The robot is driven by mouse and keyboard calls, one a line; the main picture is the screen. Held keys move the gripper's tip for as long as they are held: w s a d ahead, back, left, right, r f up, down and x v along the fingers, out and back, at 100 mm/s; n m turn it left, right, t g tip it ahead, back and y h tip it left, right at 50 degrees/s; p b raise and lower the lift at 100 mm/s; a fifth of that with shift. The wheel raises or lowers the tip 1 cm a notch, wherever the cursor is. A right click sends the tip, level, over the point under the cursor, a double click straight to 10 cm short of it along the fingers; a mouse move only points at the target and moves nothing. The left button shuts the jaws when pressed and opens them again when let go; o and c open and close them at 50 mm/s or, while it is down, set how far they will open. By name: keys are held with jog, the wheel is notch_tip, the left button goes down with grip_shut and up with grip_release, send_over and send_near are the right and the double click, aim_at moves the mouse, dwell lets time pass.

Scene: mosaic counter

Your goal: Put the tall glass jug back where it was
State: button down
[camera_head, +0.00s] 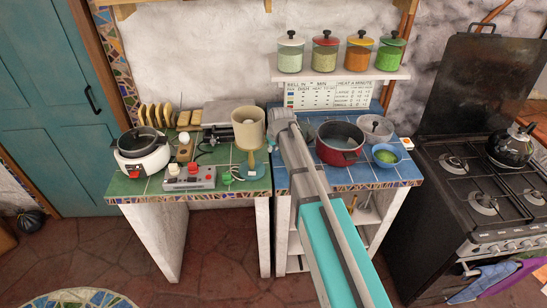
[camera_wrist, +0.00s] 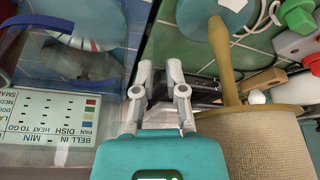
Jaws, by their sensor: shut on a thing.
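My gripper (camera_wrist: 160,78) reaches over the seam between the green and blue tiled counters; its tips also show in the head view (camera_head: 283,117). Its two fingers are closed on the edge of a see-through thing, which I take for the tall glass jug (camera_wrist: 118,72). The jug fills much of the left of the wrist view, with the counter and sign showing through it. Its outline is faint, and my arm and its clearness make it hard to pick out in the head view. I cannot tell whether its base touches the counter.
A lamp (camera_head: 248,128) stands close left of my gripper. A dark red pot (camera_head: 340,143), a grey lidded pot (camera_head: 375,129) and a blue bowl (camera_head: 387,155) crowd the blue counter (camera_head: 311,112). A sign (camera_head: 333,94) hangs behind, below a shelf (camera_head: 340,75) of jars.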

aim_at(273, 153)
dwell(0.3)
jog(key=shift+s+d+b+x, duration=0.1)
jog(key=shift+s+b+x, duration=0.05)
jog(key=shift+b+x, duration=0.85)
jog(key=shift+s+d+b+x, duration=0.1)
jog(key=shift+s+b+x, duration=0.05)
jog(key=shift+b+x, duration=0.85)
jog(key=shift+f, duration=0.3)
jog(key=c, duration=0.7)
grip_release()
jog(key=shift+r, duration=0.25)
jog(key=p+v, duration=1.1)
jog(key=v, duration=0.1)
jog(key=shift+s+d+f, duration=0.1)
